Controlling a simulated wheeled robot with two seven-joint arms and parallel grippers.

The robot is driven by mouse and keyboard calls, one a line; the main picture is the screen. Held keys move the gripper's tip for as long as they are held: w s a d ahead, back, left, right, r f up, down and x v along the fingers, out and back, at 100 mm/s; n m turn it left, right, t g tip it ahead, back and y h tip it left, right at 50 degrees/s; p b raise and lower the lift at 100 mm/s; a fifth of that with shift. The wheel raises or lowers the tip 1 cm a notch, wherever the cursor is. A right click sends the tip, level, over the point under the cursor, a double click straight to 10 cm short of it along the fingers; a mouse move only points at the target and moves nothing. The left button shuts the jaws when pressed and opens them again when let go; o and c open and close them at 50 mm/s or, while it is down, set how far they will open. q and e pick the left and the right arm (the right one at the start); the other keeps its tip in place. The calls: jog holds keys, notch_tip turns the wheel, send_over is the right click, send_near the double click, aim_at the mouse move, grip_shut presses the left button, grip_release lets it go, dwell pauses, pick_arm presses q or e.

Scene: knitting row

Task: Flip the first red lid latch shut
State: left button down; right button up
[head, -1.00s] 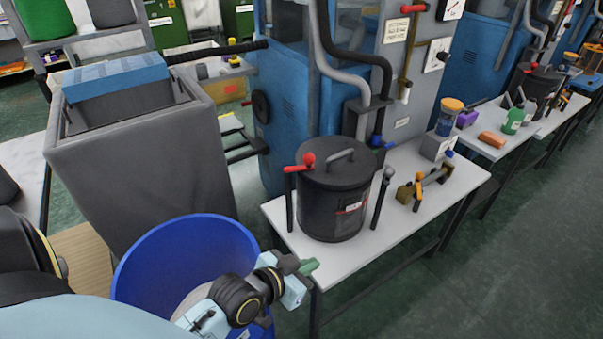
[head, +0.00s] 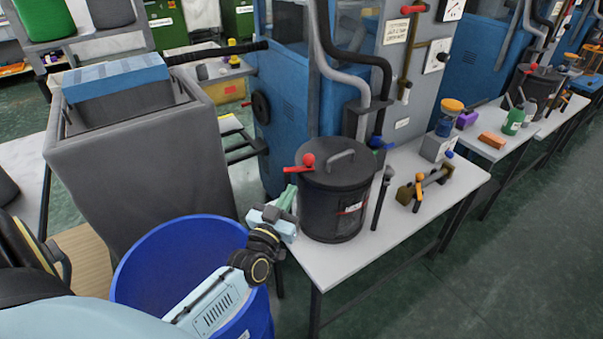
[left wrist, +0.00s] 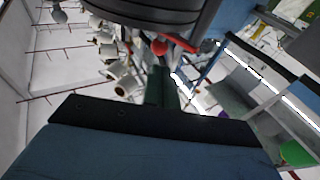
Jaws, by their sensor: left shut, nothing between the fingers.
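The first black pot (head: 333,205) stands on the near white table, with a grey handle on its lid. Its red lid latch (head: 301,164) is at the lid's left edge, with a round red knob on top and an arm sticking out left. The red latch (left wrist: 178,43) also shows in the left wrist view, below the dark pot (left wrist: 150,14). My left gripper (head: 288,196) is shut and empty, its green fingers just below the latch arm, left of the pot. Its fingers (left wrist: 162,84) point toward the latch; I cannot tell whether they touch. My right gripper is not in view.
A blue barrel (head: 185,258) stands below my left arm, and a large grey bin (head: 140,150) behind it. A dark upright rod (head: 381,200) and brass parts (head: 408,194) are right of the pot.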

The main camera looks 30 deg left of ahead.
aim_at(306, 165)
pick_arm(q)
jog(key=x, duration=0.7)
jog(key=shift+w+r, duration=0.1)
jog(key=shift+w, duration=0.2)
jog(key=shift+w+r+n+y+p, duration=0.15)
jog(key=shift+n+y+p, duration=0.25)
jog(key=shift+y, duration=0.2)
jog(key=shift+w+r+n+y+p, duration=0.15)
jog(key=shift+n+y+p, duration=0.2)
jog(key=shift+y, duration=0.25)
jog(key=shift+w+f+n+g+y+p, duration=0.25)
jog(key=shift+n+g+y+p, duration=0.1)
jog(key=shift+n+g+y, duration=0.2)
jog(key=shift+w+y, duration=0.2)
jog(key=shift+y, duration=0.05)
